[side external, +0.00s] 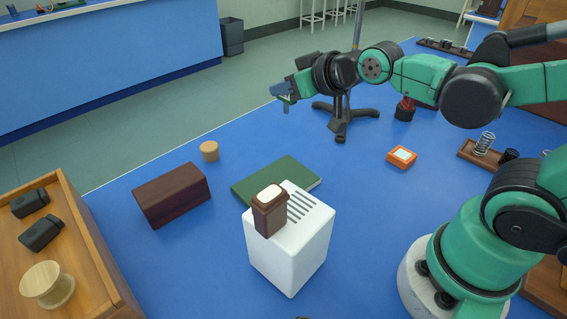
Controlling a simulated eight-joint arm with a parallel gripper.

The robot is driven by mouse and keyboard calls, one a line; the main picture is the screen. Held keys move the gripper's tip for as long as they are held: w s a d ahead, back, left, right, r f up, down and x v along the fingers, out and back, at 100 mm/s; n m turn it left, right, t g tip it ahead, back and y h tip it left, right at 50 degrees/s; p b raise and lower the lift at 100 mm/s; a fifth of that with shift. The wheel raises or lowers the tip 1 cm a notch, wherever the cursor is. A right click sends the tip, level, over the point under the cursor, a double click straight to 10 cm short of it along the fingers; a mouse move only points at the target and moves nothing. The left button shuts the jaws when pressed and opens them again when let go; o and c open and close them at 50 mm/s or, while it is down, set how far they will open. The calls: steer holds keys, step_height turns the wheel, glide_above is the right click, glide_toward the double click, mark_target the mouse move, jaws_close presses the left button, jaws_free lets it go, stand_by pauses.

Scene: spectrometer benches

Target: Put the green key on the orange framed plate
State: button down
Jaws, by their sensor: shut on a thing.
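The orange framed plate (402,157) is a small orange block with a pale centre, lying on the blue bench right of the middle. My gripper (284,97) is held in the air above the far part of the bench, well to the left of the plate and higher than it. It is shut on a small thin piece that hangs below the fingertips and appears to be the green key (286,108). The key's colour is hard to make out at this size, and its upper part is hidden by the fingers. No other key shows on the bench.
A white block (290,255) bears a brown jar (269,212), with a green book (300,172) behind it. A dark brown block (172,195) and a cork (209,151) stand left. Bench left of the plate is clear.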

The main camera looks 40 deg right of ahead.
steer(key=s+d+m+g+h, duration=0.1)
steer(key=d+m+h, duration=0.4)
steer(key=d, duration=0.2)
step_height(320, 180, up, 8)
steer(key=m+g+h, duration=0.6)
steer(key=m+g, duration=1)
steer(key=m, duration=0.2)
glide_above(403, 154)
steer(key=shift+n, duration=0.3)
step_height(403, 154, down, 19)
steer(key=shift+r, duration=0.1)
steer(key=c, duration=0.8)
jaws_free()
